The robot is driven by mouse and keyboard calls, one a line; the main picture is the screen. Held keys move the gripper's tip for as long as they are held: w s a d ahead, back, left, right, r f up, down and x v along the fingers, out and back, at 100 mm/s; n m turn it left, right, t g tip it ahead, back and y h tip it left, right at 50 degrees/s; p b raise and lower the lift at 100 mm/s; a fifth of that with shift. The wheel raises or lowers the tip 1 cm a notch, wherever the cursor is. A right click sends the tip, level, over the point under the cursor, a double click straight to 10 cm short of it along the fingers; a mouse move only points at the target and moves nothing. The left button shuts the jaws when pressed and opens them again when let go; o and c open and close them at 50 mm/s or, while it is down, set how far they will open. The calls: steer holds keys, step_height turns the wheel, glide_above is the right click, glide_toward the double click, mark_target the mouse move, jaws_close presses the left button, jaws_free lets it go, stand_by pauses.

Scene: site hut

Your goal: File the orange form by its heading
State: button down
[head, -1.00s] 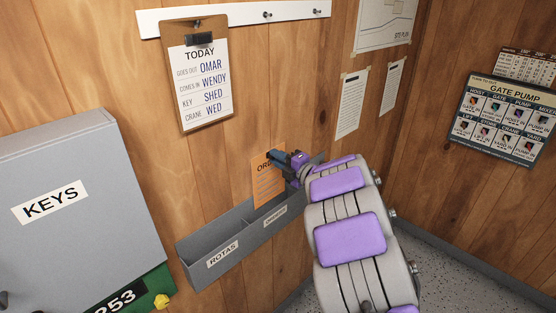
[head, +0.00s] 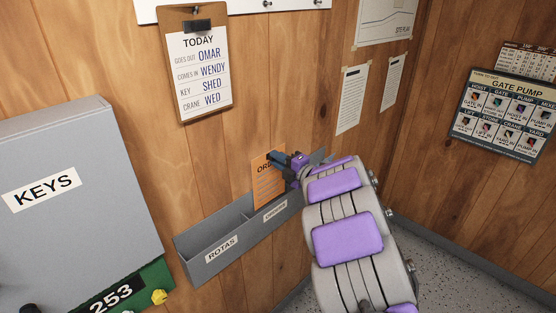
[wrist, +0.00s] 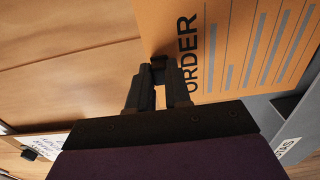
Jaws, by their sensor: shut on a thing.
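The orange form (head: 268,187) stands upright at the wall, its heading partly hidden by my gripper in the head view. In the wrist view the form (wrist: 245,55) reads "ORDER" with several grey lines. My gripper (head: 276,158) is shut on its upper edge; the jaws (wrist: 160,70) also show in the wrist view.
A grey KEYS cabinet (head: 90,150) juts out at left. A TODAY clipboard (head: 199,75) hangs above the holder. Papers (head: 352,98) and a GATE PUMP board (head: 500,115) are on the walls to the right. The left pocket looks empty.

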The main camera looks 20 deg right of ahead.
mark_target(270, 177)
steer(key=shift+f+b, duration=1.2)
steer(key=shift+f, duration=0.3)
steer(key=shift+f+b, duration=1.15)
steer(key=shift+f, duration=0.35)
steer(key=shift+f+b, duration=1.15)
steer(key=shift+f, duration=0.4)
